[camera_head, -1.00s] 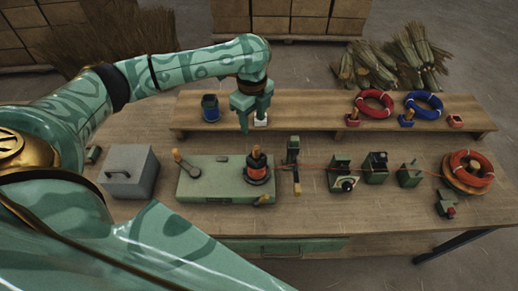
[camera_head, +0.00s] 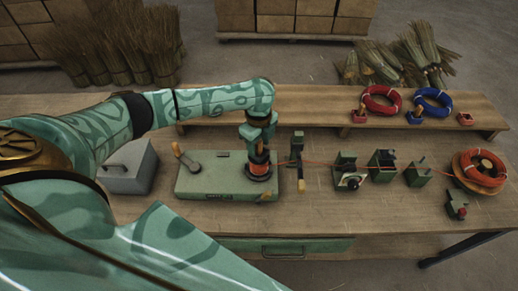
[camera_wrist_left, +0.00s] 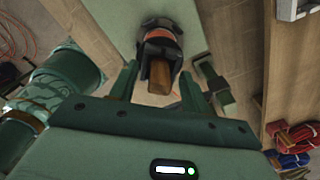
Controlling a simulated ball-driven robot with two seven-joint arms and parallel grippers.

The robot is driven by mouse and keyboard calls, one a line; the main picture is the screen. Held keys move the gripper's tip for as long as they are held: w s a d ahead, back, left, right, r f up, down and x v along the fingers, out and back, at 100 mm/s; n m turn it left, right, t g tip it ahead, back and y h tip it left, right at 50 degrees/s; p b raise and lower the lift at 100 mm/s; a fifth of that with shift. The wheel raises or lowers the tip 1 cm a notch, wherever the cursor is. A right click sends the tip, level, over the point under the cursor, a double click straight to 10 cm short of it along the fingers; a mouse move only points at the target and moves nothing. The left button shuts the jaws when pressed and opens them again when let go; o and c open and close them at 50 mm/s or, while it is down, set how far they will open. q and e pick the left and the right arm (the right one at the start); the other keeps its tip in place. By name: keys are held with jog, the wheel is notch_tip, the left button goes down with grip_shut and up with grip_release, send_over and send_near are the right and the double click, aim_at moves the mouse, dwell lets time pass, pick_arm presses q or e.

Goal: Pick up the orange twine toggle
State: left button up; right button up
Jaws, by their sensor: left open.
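The orange twine (camera_head: 322,163) runs left from its coil (camera_head: 482,164) through the guides to an upright, orange-wound piece (camera_head: 259,168) on the green winder (camera_head: 215,176). I cannot clearly tell the toggle apart from this piece. My left gripper (camera_head: 258,139) is right above it, pointing down, and hides its top in the head view. In the left wrist view a wooden handle end (camera_wrist_left: 158,77), with a dark collar and an orange band behind it, shows between the open fingers of my left gripper (camera_wrist_left: 157,90). I cannot tell whether they touch it. My right gripper is not in view.
Green guide posts (camera_head: 297,147) and blocks (camera_head: 348,170) stand right of the winder. A crank (camera_head: 183,156) and a grey box (camera_head: 130,167) are to the left. The raised shelf (camera_head: 310,103) behind holds red (camera_head: 382,99) and blue (camera_head: 433,102) coils.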

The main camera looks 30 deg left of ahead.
pick_arm(q)
grip_shut()
jog(key=shift+r, duration=0.1)
